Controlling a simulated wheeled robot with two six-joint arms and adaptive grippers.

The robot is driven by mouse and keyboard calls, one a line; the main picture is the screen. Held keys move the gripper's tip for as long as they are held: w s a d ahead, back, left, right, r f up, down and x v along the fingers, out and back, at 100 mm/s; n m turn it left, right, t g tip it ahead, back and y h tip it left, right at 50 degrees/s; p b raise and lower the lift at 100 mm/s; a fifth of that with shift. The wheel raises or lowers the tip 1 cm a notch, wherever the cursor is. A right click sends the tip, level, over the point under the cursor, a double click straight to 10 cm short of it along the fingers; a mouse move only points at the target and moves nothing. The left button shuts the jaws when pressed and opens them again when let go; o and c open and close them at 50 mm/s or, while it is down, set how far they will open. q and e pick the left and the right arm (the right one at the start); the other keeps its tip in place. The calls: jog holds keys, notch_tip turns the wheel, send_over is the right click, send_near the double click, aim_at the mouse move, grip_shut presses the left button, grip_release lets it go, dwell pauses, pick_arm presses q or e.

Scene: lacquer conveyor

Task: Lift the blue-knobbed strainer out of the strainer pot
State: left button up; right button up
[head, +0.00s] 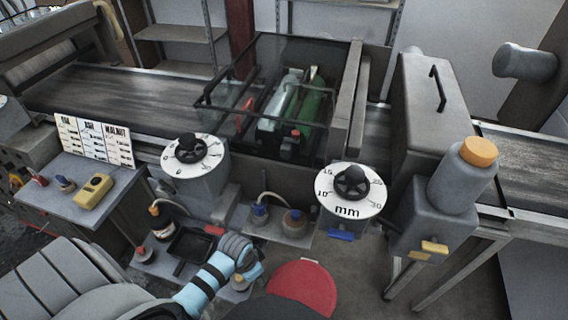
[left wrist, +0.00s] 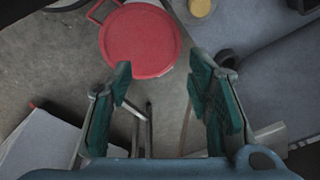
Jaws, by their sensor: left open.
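I cannot tell which holds the strainer, and the strainer body is not visible. A brown-topped pot (head: 294,222) stands right of the centre one. My left gripper (left wrist: 160,95) is open and empty in the left wrist view, above the floor near a red round lid or seat (left wrist: 140,40). Neither blue knob shows there. My right gripper is not in view.
A conveyor (head: 110,95) with a glass-sided box (head: 280,95) runs behind the shelves. Two dials (head: 195,150) stand in front of it, the right marked mm. A yellow device (head: 93,191) lies on the left table. The red disc (head: 300,290) is at the bottom centre.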

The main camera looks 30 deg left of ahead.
aim_at(295, 212)
pick_arm(q)
jog(key=w+r+m+g+h+p, duration=0.1)
jog(key=w+r+m, duration=0.55)
jog(key=r, duration=0.65)
jog(key=w+r+m+h+p, duration=0.15)
jog(key=w+r+m, duration=0.25)
jog(key=w+r, duration=0.65)
jog(key=shift+h, duration=0.25)
jog(key=b+x, duration=0.1)
jog(key=x, duration=0.3)
jog(key=s+b+x, duration=0.1)
jog(key=b+x, duration=0.1)
jog(key=x, duration=0.2)
jog(key=b+x, duration=0.1)
jog(key=x, duration=0.3)
jog(key=shift+s+f+b, duration=0.1)
jog(key=shift+s+b, duration=0.05)
jog(key=shift+b, duration=0.2)
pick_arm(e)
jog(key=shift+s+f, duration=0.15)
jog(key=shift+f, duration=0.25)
pick_arm(q)
grip_shut()
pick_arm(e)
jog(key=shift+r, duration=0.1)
